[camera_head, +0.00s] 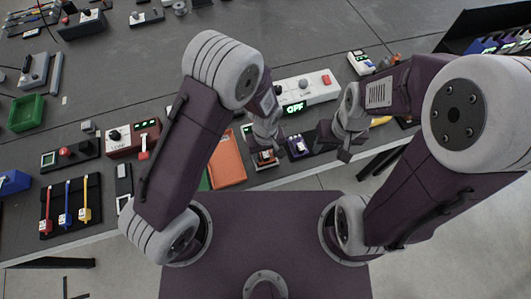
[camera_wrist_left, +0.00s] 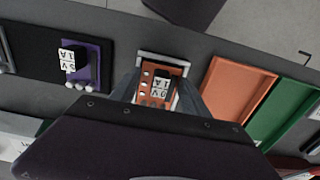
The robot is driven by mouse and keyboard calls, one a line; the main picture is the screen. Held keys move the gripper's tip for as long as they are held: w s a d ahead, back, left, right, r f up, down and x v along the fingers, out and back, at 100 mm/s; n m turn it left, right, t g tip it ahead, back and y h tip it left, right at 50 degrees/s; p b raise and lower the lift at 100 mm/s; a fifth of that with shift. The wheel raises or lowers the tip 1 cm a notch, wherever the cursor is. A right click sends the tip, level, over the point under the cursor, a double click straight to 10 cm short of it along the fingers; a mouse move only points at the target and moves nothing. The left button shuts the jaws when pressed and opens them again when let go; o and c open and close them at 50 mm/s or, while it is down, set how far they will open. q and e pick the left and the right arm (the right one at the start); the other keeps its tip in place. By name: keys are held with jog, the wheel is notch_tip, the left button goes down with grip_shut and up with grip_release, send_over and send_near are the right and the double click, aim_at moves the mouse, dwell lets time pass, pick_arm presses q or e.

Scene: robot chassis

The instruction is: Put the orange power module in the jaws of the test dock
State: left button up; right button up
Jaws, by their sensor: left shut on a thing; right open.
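The orange power module (camera_wrist_left: 148,74) with a white label shows between the fingers of my left gripper (camera_wrist_left: 160,92) in the left wrist view. The gripper is shut on it. In the head view the module (camera_head: 265,157) shows below my left gripper (camera_head: 266,144). A pale frame (camera_wrist_left: 164,57) edges the module's far side; I cannot tell whether the module is seated or lifted. A purple module (camera_head: 298,147) sits beside it on a black base. My right gripper (camera_head: 343,145) is open, right of the purple module. I cannot clearly make out the test dock's jaws.
An orange tray (camera_head: 228,160) lies left of my left gripper. A white console (camera_head: 322,88) with a green OFF display (camera_head: 294,108) stands behind the grippers. A red-lever box (camera_head: 121,140) and a rack of coloured levers (camera_head: 68,208) stand left. The bench's front edge is close.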

pick_arm(q)
jog(key=shift+f+b, duration=0.3)
jog(key=shift+f, duration=0.2)
jog(key=shift+r, duration=0.1)
dwell(0.3)
jog(key=shift+r+p, duration=0.45)
jog(key=shift+p, duration=0.1)
jog(key=shift+a, duration=0.1)
dwell(0.4)
jog(key=shift+p, duration=0.3)
dwell(0.6)
jog(key=shift+f+b, duration=0.45)
jog(key=shift+f, duration=0.15)
jog(key=shift+r, duration=0.2)
